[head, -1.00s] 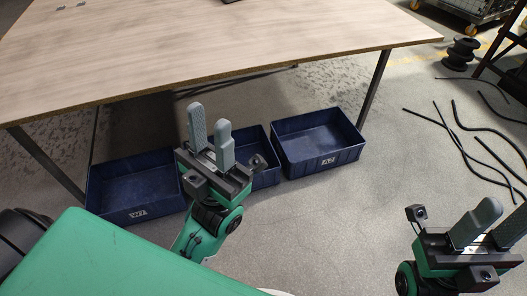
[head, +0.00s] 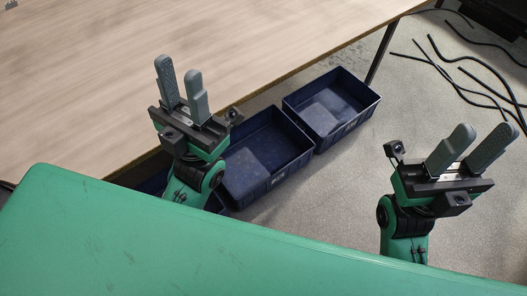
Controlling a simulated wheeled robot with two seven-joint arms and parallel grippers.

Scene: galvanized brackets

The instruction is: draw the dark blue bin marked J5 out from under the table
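Three dark blue open bins stand in a row on the floor at the table's front edge. The middle bin (head: 262,160) shows its empty inside and a small pale label on its front that I cannot read. The right bin (head: 331,105) is also empty, its label too faint to read. The left bin (head: 155,184) is mostly hidden behind my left arm and green body. I cannot tell which is J5. My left gripper (head: 178,68) is open and empty, up and left of the middle bin in the picture. My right gripper (head: 483,130) is open and empty, right of the bins.
The wooden table top (head: 190,50) fills the upper left, its edge running above the bins. A table leg (head: 381,52) stands behind the right bin. Black cables (head: 470,85) lie on the floor at upper right. The floor between the bins and my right gripper is clear.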

